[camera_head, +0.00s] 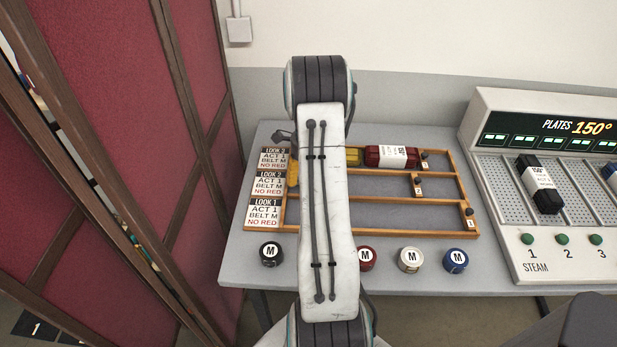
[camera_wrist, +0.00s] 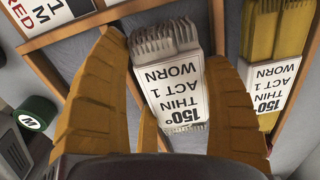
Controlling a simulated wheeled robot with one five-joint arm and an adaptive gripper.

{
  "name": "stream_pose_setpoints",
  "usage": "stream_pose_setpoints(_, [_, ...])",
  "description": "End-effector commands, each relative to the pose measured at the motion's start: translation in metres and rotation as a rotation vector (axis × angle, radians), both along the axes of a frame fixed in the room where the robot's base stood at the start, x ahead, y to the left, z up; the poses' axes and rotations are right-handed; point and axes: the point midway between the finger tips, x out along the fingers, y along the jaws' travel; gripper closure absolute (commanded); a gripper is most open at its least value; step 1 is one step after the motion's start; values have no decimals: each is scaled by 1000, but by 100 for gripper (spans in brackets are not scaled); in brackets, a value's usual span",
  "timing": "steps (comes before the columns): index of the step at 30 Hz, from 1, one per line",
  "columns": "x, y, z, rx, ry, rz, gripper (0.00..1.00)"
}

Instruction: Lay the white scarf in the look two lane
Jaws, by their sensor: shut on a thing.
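The white scarf (camera_wrist: 168,75), pale grey-white with a fringed end and a label reading 150°, THIN, ACT 1, WORN, is between the fingers of my gripper (camera_wrist: 166,50) in the wrist view. My gripper is shut on it. In the head view my arm hides the scarf, and only an orange finger of my gripper (camera_head: 292,172) shows beside the lane cards. The look two lane (camera_head: 385,185) is the middle lane of the wooden rack; its visible right part is empty. Its card (camera_head: 268,182) is at the left. Whether the scarf touches the lane floor cannot be told.
A yellow scarf (camera_head: 353,155) and a dark red one (camera_head: 390,157) lie in the top lane; the yellow one also shows in the wrist view (camera_wrist: 272,75). Several round M-marked pots, including a blue one (camera_head: 456,261), stand along the front. A steam plate unit (camera_head: 510,240) is right.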

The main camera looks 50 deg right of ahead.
Motion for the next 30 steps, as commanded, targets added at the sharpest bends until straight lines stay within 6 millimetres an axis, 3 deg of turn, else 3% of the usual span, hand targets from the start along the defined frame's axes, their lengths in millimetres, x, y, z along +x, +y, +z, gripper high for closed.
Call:
stream_pose_setpoints(5, [0,0,-10,0,0,0,59])
stream_pose_setpoints(30, [0,0,-23,-1,-1,0,59])
